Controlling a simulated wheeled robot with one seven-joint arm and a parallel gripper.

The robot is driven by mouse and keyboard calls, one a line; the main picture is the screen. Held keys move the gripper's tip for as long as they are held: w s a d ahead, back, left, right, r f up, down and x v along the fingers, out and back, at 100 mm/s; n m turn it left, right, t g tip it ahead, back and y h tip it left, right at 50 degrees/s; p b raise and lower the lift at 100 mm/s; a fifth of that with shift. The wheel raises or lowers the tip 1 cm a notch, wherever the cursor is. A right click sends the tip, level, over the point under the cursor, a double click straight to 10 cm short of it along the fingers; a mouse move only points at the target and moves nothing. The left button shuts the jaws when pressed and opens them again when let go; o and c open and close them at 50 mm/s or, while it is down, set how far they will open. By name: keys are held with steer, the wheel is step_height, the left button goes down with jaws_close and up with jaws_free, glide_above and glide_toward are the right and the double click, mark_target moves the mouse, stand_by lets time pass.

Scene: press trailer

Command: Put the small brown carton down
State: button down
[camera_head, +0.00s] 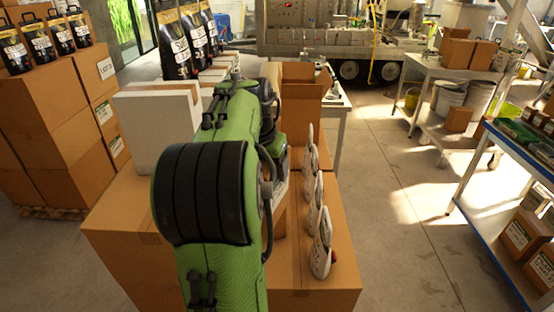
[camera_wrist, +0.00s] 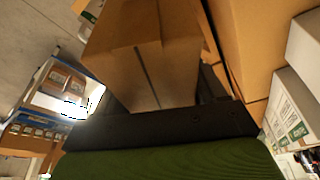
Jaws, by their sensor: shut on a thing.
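The small brown carton (camera_wrist: 140,35) fills the upper middle of the wrist view, with a dark seam line down its face. My gripper (camera_wrist: 162,95) is shut on it, with the dark fingers at its sides and the black palm just below it in the picture. In the head view my green arm reaches over large brown boxes and hides the gripper. I cannot tell for sure which brown surface beyond the arm there is the held carton. Whether its underside touches anything is hidden.
Several white pouches (camera_head: 318,225) stand in a row on the large brown boxes (camera_head: 325,285), right of my arm. A white-sided box (camera_head: 155,130) is on the left. A brown open box (camera_head: 302,110) stands beyond. Floor is clear at right, before a blue-edged shelf (camera_head: 500,170).

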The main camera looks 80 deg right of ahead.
step_height(320, 180, down, 23)
steer(key=b, duration=0.3)
steer(key=shift+d, duration=0.3)
steer(key=shift+f+b, duration=0.15)
steer(key=shift+b, duration=0.2)
steer(key=shift+c, duration=0.4)
jaws_free()
steer(key=shift+a, duration=0.1)
steer(key=p+v, duration=0.1)
steer(key=v, duration=1.1)
steer(key=shift+p, duration=0.4)
